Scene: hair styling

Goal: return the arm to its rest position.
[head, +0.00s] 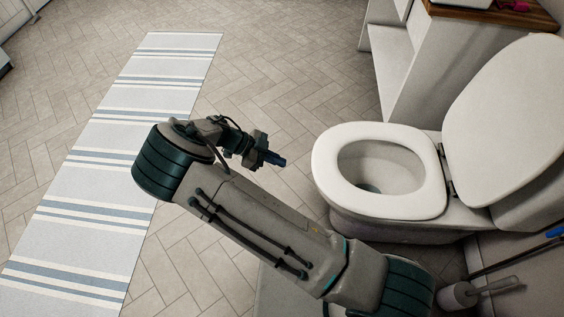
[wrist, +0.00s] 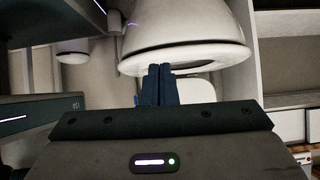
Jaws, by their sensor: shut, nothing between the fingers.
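My gripper (head: 274,160) is at the end of my folded arm, over the floor to the left of the toilet. Its blue fingers point right, toward the toilet bowl, and are apart from it. In the wrist view my gripper (wrist: 160,72) shows its two dark blue fingers pressed together with nothing between them. My arm reaches up from the lower right of the head view and bends back at the elbow over the edge of the striped rug.
A white toilet (head: 328,165) with its lid raised stands at the right. A striped rug (head: 165,65) lies at the left. A white cabinet (head: 425,70) stands behind. A toilet brush (head: 460,296) stands at lower right. The floor (head: 290,75) behind my gripper is clear.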

